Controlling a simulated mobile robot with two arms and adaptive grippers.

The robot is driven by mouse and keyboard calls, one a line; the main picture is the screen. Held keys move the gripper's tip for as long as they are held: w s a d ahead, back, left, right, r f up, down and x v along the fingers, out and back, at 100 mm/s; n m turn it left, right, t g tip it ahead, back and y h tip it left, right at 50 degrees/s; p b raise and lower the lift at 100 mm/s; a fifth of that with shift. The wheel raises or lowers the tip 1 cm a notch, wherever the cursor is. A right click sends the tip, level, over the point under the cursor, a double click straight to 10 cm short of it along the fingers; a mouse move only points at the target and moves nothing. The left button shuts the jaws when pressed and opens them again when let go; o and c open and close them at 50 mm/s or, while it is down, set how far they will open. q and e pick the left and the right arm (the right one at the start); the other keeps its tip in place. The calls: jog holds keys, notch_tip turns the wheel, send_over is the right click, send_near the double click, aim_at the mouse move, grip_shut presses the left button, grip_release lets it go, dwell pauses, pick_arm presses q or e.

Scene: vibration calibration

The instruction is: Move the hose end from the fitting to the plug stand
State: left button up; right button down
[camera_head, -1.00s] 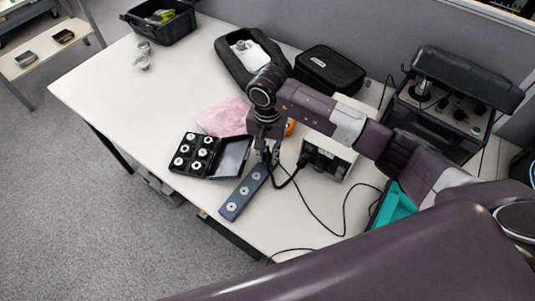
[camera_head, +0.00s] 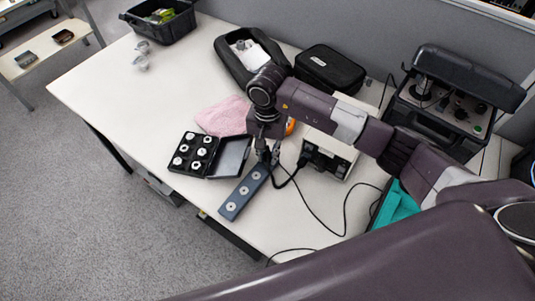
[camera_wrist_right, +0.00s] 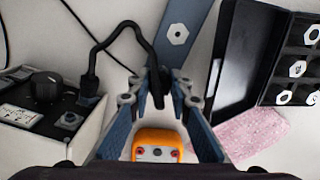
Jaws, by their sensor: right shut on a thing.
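The black hose (camera_head: 291,178) curves from the front of a white instrument box (camera_head: 330,155) to my right gripper (camera_head: 266,155). In the right wrist view it arcs from a dark connector (camera_wrist_right: 90,84) on the box to its end (camera_wrist_right: 157,90), which stands between the fingertips of my right gripper (camera_wrist_right: 158,98). The gripper is shut on this hose end. A blue-grey bar (camera_head: 244,193) with several white hexagonal pieces lies just below the gripper; it also shows in the right wrist view (camera_wrist_right: 184,12). I cannot tell whether the hose end touches the bar. My left gripper is out of view.
An open black case (camera_head: 233,157) with white pieces lies left of the bar, by a pink cloth (camera_head: 222,117). An orange object (camera_wrist_right: 158,139) sits close under the gripper. A loose black cable (camera_head: 318,217) crosses the table.

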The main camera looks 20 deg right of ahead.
jog(key=shift+f, duration=0.1)
dwell(0.7)
jog(key=c, duration=1.7)
grip_release()
jog(key=shift+r+p, duration=1)
jog(key=shift+r, duration=1.55)
